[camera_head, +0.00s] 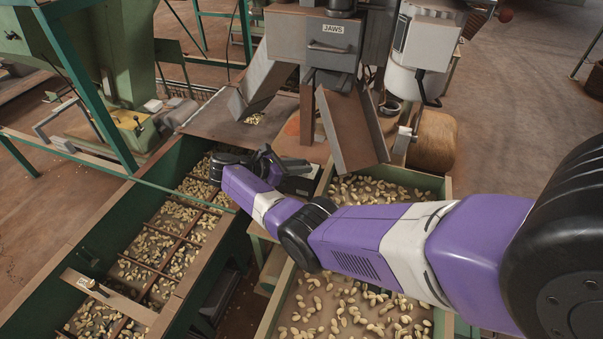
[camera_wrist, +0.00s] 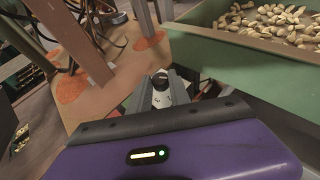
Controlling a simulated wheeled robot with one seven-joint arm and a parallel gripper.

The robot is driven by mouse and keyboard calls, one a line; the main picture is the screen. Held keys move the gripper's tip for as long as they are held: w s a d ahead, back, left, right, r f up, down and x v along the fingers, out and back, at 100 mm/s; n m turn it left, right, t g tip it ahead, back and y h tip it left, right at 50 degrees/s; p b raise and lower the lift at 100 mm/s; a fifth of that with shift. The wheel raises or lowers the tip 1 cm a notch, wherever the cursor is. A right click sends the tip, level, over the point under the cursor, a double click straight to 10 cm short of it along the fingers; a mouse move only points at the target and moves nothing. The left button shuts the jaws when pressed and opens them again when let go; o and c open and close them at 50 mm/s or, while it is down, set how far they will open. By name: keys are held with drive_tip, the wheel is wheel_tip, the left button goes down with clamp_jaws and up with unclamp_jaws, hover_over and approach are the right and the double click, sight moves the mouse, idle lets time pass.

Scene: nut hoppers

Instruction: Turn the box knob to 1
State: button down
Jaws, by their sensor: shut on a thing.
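My gripper (camera_head: 268,160) reaches down at the end of my purple arm, beside a small dark box (camera_head: 298,184) near the end of the nut tray. In the wrist view, my gripper (camera_wrist: 161,82) has its two grey fingers on either side of a small white knob (camera_wrist: 162,98) with a dark top, and is shut on it. The fingers and the purple gripper body hide most of the box. The knob's markings are too small to read, so I cannot tell its setting.
A nut tray (camera_head: 264,326) lies under my arm, and its green wall (camera_wrist: 240,52) is close by in the wrist view. A long green sorting trough (camera_head: 60,232) runs along the left. A grey machine labelled JAWS (camera_head: 326,48) and its slanted chute (camera_head: 350,128) stand just behind.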

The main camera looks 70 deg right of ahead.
drive_tip(key=shift+m+g+y+b, duration=0.3)
drive_tip(key=shift+m+b, duration=0.05)
drive_tip(key=shift+m, duration=0.05)
drive_tip(key=c, duration=1.2)
unclamp_jaws()
drive_tip(key=v, duration=0.7)
drive_tip(key=shift+w+a, duration=0.25)
drive_tip(key=shift+r, duration=0.1)
